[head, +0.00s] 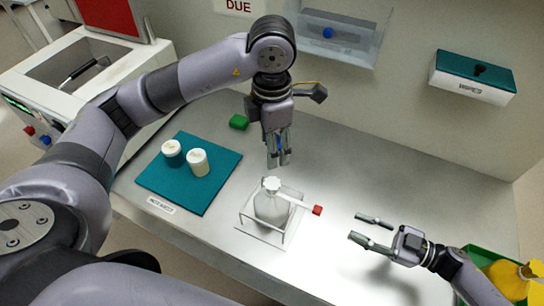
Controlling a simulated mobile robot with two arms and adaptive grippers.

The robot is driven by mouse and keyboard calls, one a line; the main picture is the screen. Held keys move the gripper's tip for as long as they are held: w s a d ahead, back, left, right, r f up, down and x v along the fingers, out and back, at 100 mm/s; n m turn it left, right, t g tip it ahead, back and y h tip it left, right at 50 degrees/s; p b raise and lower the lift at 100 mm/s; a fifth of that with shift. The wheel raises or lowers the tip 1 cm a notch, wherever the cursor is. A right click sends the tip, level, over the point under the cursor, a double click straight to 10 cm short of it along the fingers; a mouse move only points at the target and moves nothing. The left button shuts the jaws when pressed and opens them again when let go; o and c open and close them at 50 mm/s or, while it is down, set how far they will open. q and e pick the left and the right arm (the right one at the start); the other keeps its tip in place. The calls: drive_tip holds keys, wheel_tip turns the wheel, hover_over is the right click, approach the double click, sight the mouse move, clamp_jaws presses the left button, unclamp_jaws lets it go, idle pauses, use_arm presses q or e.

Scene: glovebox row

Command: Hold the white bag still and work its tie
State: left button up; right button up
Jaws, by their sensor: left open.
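The white bag (270,209) stands upright in a clear, white-edged holder (262,238) at the middle of the bench. Its gathered top (271,184) points up. A pale tie (297,202) with a red end (317,210) sticks out from the bag's neck to the right. My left gripper (279,163) points down, just behind and above the bag's top. It is open and apart from the bag. My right gripper (356,227) lies to the right of the red end, fingers spread toward it, open and empty.
A teal mat (205,150) with two white-lidded jars (197,162) is on the left. A small green block (238,122) sits behind. A green bin with yellow bags (509,279) is at lower right. A wipes box (472,78) hangs on the wall. The back-right bench is clear.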

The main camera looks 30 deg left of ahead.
sight(272, 183)
use_arm(q)
wheel_tip(272, 183, down, 17)
drive_tip(key=shift+f, duration=0.1)
idle(0.4)
drive_tip(key=shift+c, duration=0.4)
clamp_jaws()
idle(0.3)
idle(0.9)
